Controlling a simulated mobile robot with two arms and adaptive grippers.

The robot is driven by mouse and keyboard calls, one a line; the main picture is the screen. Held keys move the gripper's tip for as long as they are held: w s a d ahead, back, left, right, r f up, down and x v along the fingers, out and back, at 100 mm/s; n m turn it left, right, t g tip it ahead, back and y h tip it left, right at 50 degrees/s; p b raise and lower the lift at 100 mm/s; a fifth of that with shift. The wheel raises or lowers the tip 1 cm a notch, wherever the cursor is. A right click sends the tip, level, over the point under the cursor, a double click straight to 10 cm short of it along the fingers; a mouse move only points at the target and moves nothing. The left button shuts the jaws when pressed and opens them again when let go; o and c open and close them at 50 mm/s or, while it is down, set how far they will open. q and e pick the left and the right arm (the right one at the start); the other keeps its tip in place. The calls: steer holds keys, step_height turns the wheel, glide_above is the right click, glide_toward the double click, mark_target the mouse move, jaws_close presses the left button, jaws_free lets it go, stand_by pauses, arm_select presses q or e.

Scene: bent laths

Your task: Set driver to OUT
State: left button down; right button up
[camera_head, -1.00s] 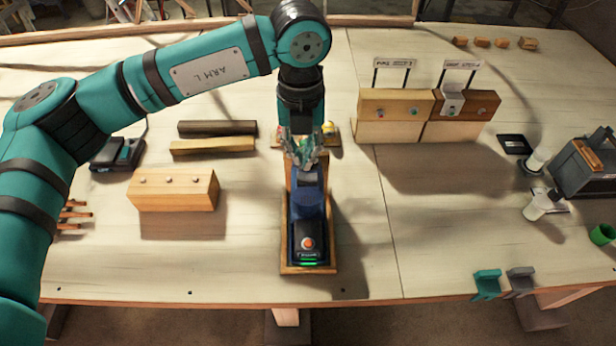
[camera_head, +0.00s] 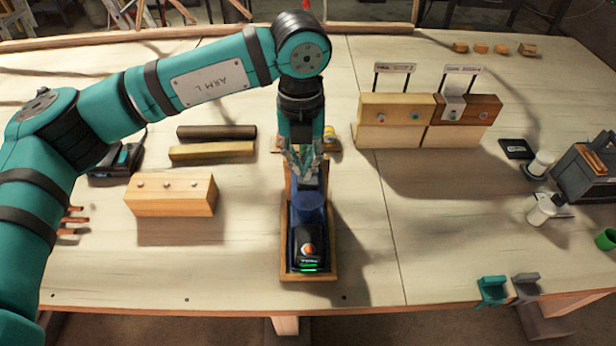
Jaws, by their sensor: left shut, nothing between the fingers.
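The driver (camera_head: 308,221) is a dark blue tool lying on a wooden stand (camera_head: 286,262) in the middle of the bench. Its near end has an orange button (camera_head: 307,250) and a small green-lit strip with a label too small to read. My left gripper (camera_head: 306,180) points down at the far end of the driver, with its fingers closed and nothing between them. I cannot tell whether the fingertips touch the driver. The gripper hides the driver's far end. My right gripper is not in view.
A pale block with several pegs (camera_head: 171,194) and two laths (camera_head: 212,150) lie to the left. Wooden blocks with signs (camera_head: 396,107) stand at the back right. A grey toolbox (camera_head: 588,172) and white cups (camera_head: 540,207) stand far right. Bench between driver and cups is clear.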

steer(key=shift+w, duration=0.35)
arm_select(q)
steer(key=shift+f+b, duration=0.45)
steer(key=shift+f, duration=0.05)
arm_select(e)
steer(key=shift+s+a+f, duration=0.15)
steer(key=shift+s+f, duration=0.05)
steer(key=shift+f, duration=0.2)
arm_select(q)
steer(key=shift+f+b, duration=0.8)
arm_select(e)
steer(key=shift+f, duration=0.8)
arm_select(q)
steer(key=shift+r, duration=0.15)
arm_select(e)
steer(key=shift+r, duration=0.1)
arm_select(q)
steer(key=shift+r+p, duration=1.4)
steer(key=shift+r, duration=2.05)
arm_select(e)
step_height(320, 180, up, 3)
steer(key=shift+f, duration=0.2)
arm_select(q)
steer(key=shift+f, duration=0.1)
